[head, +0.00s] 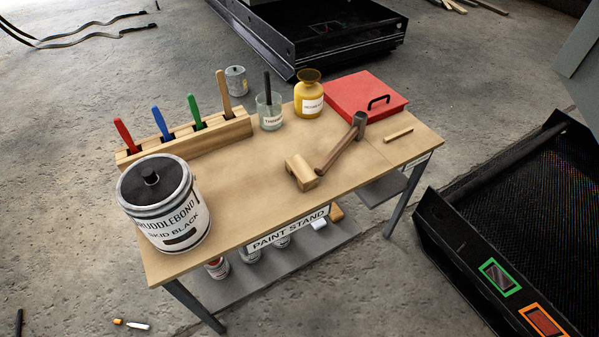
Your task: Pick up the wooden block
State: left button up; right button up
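A small wooden block (301,172) lies on the top of the paint-stand table (225,227), near the middle of its front part. A hammer (340,147) lies just to its right, its handle end close to the block. I cannot tell whether the two touch. Neither of my grippers is in view, and nothing holds the block.
A large paint can (163,210) stands front left. A wooden rack (185,139) with coloured handles, a glass jar (269,112), a yellow jar (309,95) and a red box (362,97) line the back. A short wooden stick (398,135) lies right.

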aim_at(307, 180)
jog(key=z, duration=2)
jog(key=i, duration=1.05)
jog(key=u, duration=4.05)
